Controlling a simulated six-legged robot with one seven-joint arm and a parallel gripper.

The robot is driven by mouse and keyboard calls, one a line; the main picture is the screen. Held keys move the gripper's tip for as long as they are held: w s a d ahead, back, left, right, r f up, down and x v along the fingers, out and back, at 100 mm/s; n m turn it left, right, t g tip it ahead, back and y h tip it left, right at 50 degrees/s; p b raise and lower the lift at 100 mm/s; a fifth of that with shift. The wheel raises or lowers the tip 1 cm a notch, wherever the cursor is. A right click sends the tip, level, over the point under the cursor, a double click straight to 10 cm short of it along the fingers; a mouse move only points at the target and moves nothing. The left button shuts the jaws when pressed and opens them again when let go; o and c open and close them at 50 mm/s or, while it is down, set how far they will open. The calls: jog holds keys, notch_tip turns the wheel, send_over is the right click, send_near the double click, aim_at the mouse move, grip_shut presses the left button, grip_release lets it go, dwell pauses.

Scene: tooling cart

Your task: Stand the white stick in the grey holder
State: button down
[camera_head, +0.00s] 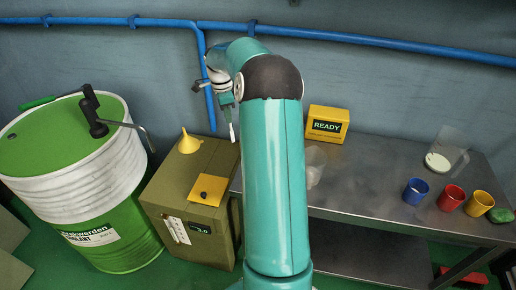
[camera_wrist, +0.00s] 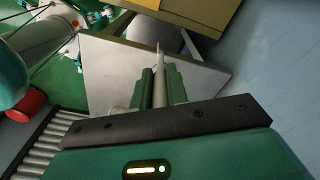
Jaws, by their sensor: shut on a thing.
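The white stick (camera_head: 232,131) hangs tip down below my gripper (camera_head: 227,103) at the left of my arm in the head view. In the wrist view the stick (camera_wrist: 158,62) stands out from between the two fingers of my gripper (camera_wrist: 160,86), which are shut on it. The stick is in the air, apart from the surfaces below. I cannot make out the grey holder for certain in either view. My arm hides part of the bench in the head view.
A steel bench (camera_head: 370,185) runs right, with a yellow READY box (camera_head: 327,124), a pale see-through thing (camera_head: 315,165), and blue (camera_head: 415,191), red (camera_head: 451,197) and yellow (camera_head: 479,203) cups. An olive cabinet (camera_head: 190,215) bears a yellow funnel (camera_head: 188,142). A green drum (camera_head: 85,170) stands left.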

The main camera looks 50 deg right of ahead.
jog(key=s+d+r+m, duration=0.5)
jog(key=s+d+r, duration=0.1)
jog(key=s+d, duration=0.1)
jog(key=shift+s+d+t+y, duration=0.2)
jog(key=shift+s+t+y, duration=0.1)
notch_tip(320, 180, down, 10)
jog(key=shift+r, duration=0.15)
jog(key=c, duration=1.4)
grip_release()
